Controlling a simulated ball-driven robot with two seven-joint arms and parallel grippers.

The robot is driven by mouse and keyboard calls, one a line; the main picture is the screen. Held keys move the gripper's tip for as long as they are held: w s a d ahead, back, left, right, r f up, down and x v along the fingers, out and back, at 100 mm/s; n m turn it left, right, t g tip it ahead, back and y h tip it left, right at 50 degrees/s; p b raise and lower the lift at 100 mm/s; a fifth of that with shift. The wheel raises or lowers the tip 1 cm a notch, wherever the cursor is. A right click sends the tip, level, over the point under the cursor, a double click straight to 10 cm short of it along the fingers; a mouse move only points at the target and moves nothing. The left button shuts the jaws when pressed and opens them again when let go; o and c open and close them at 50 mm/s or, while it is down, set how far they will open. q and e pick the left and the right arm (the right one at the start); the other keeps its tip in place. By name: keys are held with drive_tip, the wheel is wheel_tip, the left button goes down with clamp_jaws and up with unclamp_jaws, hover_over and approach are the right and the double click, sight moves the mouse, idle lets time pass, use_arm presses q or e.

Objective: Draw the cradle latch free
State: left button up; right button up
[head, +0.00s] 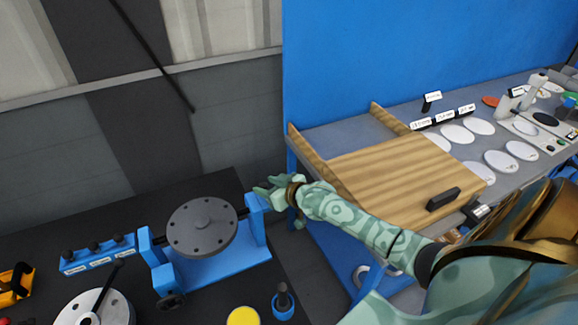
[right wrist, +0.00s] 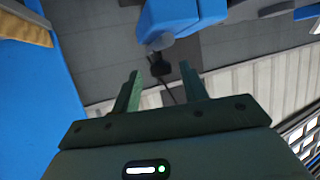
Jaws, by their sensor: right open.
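The blue cradle (head: 225,268) stands on the dark bench and holds a grey round flanged shell (head: 203,226) between its uprights. My right gripper (head: 264,189) is at the cradle's right upright, its arm coming in from the right. In the right wrist view, the blue upright (right wrist: 180,14) is at the top. A dark knob (right wrist: 160,66), which looks like the latch, sticks out of it on a grey collar (right wrist: 160,43). The open fingers (right wrist: 160,84) point at the knob, which appears in line with the gap; contact cannot be told. My left gripper is out of view.
A blue rack (head: 98,254), a round grey fixture (head: 95,308), a yellow disc (head: 243,317) and a blue cup with a dark handle (head: 284,303) surround the cradle.

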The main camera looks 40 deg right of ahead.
drive_tip(key=p+v, duration=0.2)
drive_tip(key=v, duration=1.2)
drive_tip(key=shift+w+d, duration=0.1)
drive_tip(key=s+d+f+g+h+b, duration=0.15)
drive_tip(key=s+f, duration=0.35)
drive_tip(key=f, duration=0.5)
drive_tip(key=s+d+f+g+h+b, duration=0.1)
drive_tip(key=s+d+f+g, duration=0.3)
drive_tip(key=f, duration=0.6)
drive_tip(key=s+d+f+g+h+b, duration=0.1)
drive_tip(key=s+f+b, duration=0.1)
drive_tip(key=s+f, duration=0.65)
drive_tip(key=s+a+f+n+g+b, duration=0.1)
drive_tip(key=s+a+f+g+b, duration=0.15)
drive_tip(key=s+f, duration=0.5)
drive_tip(key=s+a+f+n+g+b, duration=0.15)
drive_tip(key=s+a+f, duration=0.3)
drive_tip(key=f, duration=0.55)
drive_tip(key=s+a+f+g+y+b, duration=0.1)
drive_tip(key=s+a+f+g+b, duration=0.1)
drive_tip(key=s+a+f+b, duration=0.3)
drive_tip(key=s+a+f, duration=0.3)
drive_tip(key=s+a, duration=0.2)
drive_tip(key=a, duration=0.1)
drive_tip(key=shift+f, duration=0.15)
